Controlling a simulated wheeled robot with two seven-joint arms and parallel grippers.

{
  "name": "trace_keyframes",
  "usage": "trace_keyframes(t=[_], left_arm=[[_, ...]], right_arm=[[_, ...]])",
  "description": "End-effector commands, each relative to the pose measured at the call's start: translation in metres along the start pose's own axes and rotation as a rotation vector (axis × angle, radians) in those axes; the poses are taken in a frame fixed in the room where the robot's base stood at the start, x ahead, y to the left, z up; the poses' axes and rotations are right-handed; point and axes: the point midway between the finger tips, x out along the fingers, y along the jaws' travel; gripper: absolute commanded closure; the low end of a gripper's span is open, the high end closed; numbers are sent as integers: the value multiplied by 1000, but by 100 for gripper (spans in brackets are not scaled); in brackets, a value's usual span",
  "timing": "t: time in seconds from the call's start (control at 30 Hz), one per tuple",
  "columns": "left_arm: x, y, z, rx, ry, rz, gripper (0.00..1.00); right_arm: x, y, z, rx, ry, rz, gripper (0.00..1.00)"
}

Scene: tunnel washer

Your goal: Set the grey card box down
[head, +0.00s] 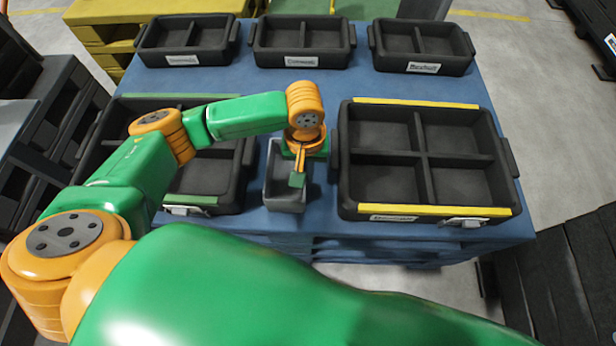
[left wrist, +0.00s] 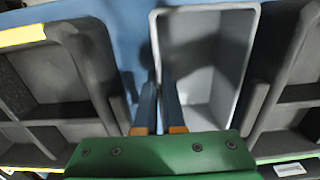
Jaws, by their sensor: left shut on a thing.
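The grey card box (head: 285,204) is an open-topped, empty-looking box between the two large black crates, over the blue table top (head: 325,85). I cannot tell whether its base touches the table. My left gripper (head: 298,178) comes down over it and is shut on one of its side walls. In the left wrist view the fingers (left wrist: 159,108) straddle that wall, and the inside of the grey card box (left wrist: 222,60) shows beside them. My right gripper is not in view.
A black crate with yellow strips (head: 436,211) stands close on the right, a black crate with green strips (head: 228,208) close on the left, partly behind my arm. Three labelled black trays (head: 297,60) line the far edge. The gap around the box is narrow.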

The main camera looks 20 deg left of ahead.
Motion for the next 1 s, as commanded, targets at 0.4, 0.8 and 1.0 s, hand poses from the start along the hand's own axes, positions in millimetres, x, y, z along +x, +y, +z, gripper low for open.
trace_keyframes(t=[0.4, 0.8, 1.0], left_arm=[[38, 5, -4, 1, 2, -1, 100], [40, 5, -4, 1, 1, -1, 64], [36, 5, -4, 1, 3, -1, 64]], right_arm=[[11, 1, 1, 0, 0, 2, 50], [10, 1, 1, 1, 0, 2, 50], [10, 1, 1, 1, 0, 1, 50]])
